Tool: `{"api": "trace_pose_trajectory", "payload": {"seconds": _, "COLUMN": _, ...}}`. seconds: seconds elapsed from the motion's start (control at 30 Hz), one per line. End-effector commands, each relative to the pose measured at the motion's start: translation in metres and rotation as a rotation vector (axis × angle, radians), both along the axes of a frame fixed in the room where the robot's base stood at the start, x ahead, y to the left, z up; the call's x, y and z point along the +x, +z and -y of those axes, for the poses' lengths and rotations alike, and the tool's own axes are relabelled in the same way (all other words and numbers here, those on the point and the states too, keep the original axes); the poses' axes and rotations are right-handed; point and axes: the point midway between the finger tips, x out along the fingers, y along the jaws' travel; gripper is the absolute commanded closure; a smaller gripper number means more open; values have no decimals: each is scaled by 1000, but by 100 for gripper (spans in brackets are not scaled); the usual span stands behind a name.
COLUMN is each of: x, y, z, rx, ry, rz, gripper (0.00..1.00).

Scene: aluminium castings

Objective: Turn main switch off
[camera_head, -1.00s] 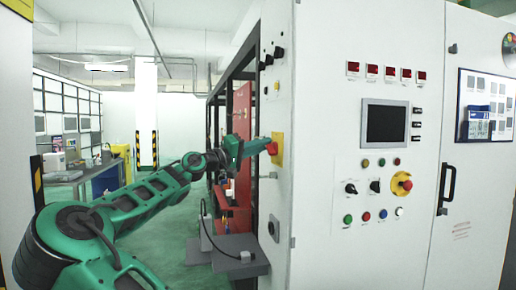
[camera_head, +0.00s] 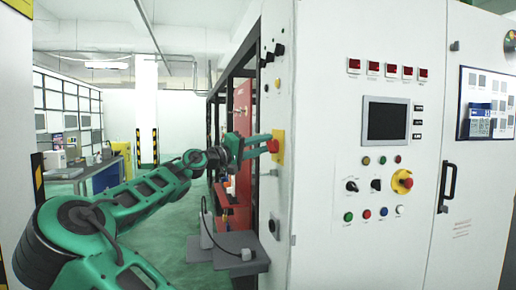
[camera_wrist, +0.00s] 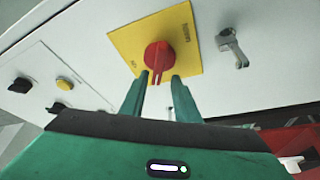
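The main switch is a red rotary knob (camera_wrist: 158,57) on a yellow plate (camera_wrist: 122,40) on the side of the white cabinet. It also shows in the head view as a red knob (camera_head: 273,146). My gripper (camera_wrist: 159,80) is open, with its two green fingers apart just in front of the knob, one to each side. Nothing is held between them. Whether a finger touches the knob is hard to tell.
The cabinet front (camera_head: 340,235) carries buttons, a screen (camera_head: 385,122) and another red knob on a yellow disc (camera_head: 402,182). In the wrist view a metal key-like handle (camera_wrist: 232,47) sits right of the plate. A grey ledge (camera_head: 243,240) stands below my arm.

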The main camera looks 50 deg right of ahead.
Motion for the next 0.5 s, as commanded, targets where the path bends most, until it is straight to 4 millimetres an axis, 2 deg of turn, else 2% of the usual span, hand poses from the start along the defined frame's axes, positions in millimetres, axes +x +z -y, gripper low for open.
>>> {"api": "trace_pose_trajectory", "payload": {"seconds": 0.17, "x": 3, "y": 0, "z": -9, "rx": -3, "ry": 1, "rz": 0, "gripper": 71}}
{"api": "trace_pose_trajectory", "payload": {"seconds": 0.5, "x": 16, "y": -13, "z": -66, "rx": -1, "ry": 2, "rz": -2, "gripper": 71}}
